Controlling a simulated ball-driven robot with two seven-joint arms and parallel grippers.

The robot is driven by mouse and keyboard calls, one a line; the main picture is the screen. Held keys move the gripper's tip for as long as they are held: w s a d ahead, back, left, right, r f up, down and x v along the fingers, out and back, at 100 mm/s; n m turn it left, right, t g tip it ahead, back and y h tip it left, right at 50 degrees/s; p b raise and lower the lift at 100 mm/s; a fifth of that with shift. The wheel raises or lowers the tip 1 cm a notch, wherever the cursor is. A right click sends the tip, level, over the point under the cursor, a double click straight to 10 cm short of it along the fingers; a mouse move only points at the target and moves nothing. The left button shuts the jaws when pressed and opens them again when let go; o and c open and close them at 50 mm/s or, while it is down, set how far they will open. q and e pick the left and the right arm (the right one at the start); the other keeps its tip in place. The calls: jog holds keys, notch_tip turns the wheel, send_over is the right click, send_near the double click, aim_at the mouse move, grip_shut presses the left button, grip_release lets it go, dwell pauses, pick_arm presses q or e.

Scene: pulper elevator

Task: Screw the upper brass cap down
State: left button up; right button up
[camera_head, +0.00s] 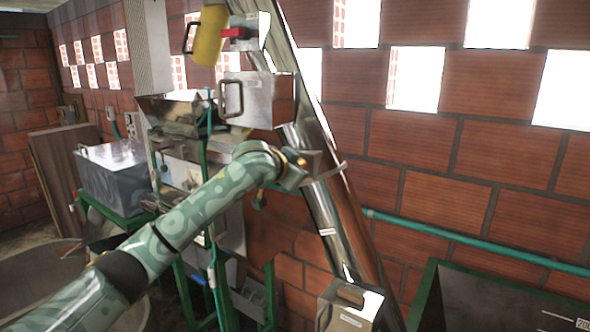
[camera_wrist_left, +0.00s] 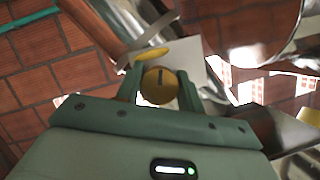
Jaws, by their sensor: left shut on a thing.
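In the left wrist view a round brass cap (camera_wrist_left: 160,87) with a dark slot sits between the two green fingers of my left gripper (camera_wrist_left: 160,84), which is shut on it. A second brass piece (camera_wrist_left: 152,54) shows edge-on just beyond it. In the head view my left gripper (camera_head: 298,168) is at the slanted metal elevator tube (camera_head: 325,200), and a small brass spot (camera_head: 301,161) shows there. I cannot tell from the views whether the held cap is fully seated. My right gripper is not in view.
A metal box with a handle (camera_head: 258,98) and a yellow cylinder (camera_head: 208,36) are above my wrist. A grey tank (camera_head: 112,177) stands at left on a green frame. A green pipe (camera_head: 480,243) runs along the brick wall at right. A dark green-edged bin (camera_head: 500,295) is at lower right.

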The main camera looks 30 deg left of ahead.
pick_arm(q)
jog(key=shift+f+m+y, duration=0.25)
jog(key=shift+m+y, duration=0.15)
jog(key=shift+m, duration=0.2)
jog(key=o, duration=1)
jog(key=shift+r, duration=0.1)
jog(key=b+v, duration=0.3)
jog(key=v, duration=1.3)
jog(key=shift+s, duration=0.2)
